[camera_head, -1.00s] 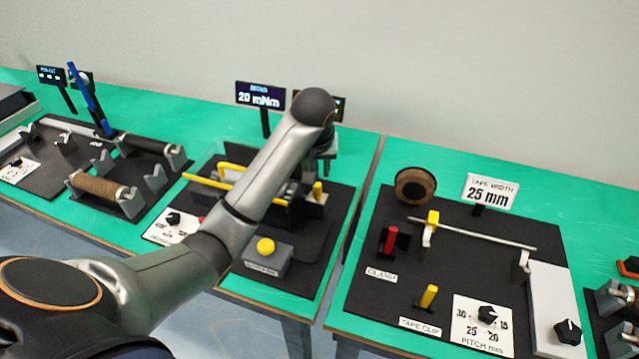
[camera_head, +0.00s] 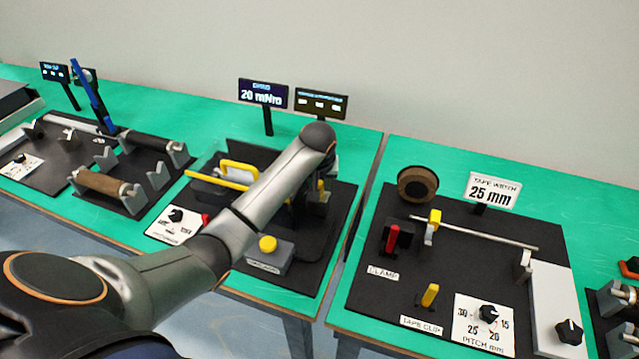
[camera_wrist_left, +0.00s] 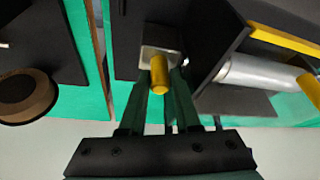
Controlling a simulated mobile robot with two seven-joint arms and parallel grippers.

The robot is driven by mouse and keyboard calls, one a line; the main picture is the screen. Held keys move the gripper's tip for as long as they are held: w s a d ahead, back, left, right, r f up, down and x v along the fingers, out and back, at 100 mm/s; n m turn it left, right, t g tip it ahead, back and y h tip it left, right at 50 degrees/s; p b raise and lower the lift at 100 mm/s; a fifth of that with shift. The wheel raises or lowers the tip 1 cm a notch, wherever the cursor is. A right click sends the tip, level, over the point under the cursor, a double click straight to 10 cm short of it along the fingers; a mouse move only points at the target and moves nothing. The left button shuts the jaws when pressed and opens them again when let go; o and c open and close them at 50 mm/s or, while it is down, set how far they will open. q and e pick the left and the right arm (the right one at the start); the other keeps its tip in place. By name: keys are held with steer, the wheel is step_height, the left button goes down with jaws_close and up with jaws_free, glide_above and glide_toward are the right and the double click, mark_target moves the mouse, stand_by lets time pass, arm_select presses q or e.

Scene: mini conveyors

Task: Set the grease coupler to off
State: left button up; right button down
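A short yellow lever (camera_head: 321,185) on a grey block stands at the back right of the middle black board (camera_head: 335,235); I take it for the grease coupler, with no readable label on it. In the left wrist view the yellow lever (camera_wrist_left: 160,75) points toward the camera from its grey block (camera_wrist_left: 158,42). My left gripper (camera_wrist_left: 161,88) has its two dark fingers on either side of the lever, apart, with slim gaps; contact cannot be made out. In the head view my forearm partly hides this gripper. My right gripper is not in view.
A white cylinder (camera_wrist_left: 258,73) and a yellow bar stand close right of the gripper in the wrist view. A yellow button box (camera_head: 265,254) sits in front. Two displays (camera_head: 262,94) stand behind. The tape station (camera_head: 470,225) is to the right.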

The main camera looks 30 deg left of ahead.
arm_select(q)
jaws_close()
stand_by(1.2)
